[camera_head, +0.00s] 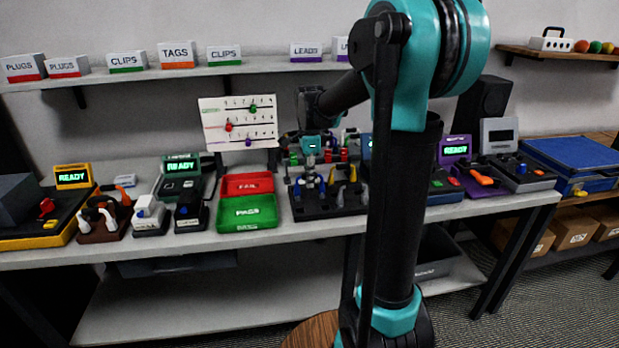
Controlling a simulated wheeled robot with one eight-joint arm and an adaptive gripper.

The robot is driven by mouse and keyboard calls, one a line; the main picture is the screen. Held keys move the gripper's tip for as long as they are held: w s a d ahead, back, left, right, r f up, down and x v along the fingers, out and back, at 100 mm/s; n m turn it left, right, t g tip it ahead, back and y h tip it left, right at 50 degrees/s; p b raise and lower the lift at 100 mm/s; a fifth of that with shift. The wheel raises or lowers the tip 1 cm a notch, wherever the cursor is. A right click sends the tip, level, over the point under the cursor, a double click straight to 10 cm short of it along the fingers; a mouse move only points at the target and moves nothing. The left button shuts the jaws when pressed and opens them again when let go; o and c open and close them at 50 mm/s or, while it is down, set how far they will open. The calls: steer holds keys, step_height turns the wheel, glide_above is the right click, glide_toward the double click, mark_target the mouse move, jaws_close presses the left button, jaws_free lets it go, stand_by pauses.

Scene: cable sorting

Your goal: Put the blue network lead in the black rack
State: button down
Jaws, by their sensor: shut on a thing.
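My gripper (311,166) is small in the view, over the black rack (335,211) at the middle of the bench. It points down and is shut on a blue lead (309,183), which looks like the blue network lead. The lead is at the left part of the rack. I cannot tell whether it stands in a slot or hangs just above one. The fingertips are too small to see clearly. My arm's upright link hides the right end of the rack.
Yellow-ended leads (341,196) stand in the rack, with red and green pieces behind. Left of it are a green PASS tray (247,213) and a red FAIL tray (247,185). A peg board (239,122) stands behind. Several testers line the bench, including a purple one (455,151).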

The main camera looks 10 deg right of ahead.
steer(key=shift+f, duration=0.45)
stand_by(0.8)
steer(key=c, duration=1.4)
jaws_free()
steer(key=shift+c, duration=0.2)
steer(key=shift+o, duration=0.5)
steer(key=o, duration=0.5)
steer(key=shift+c, duration=0.2)
steer(key=shift+r, duration=0.1)
steer(key=shift+r, duration=3.9)
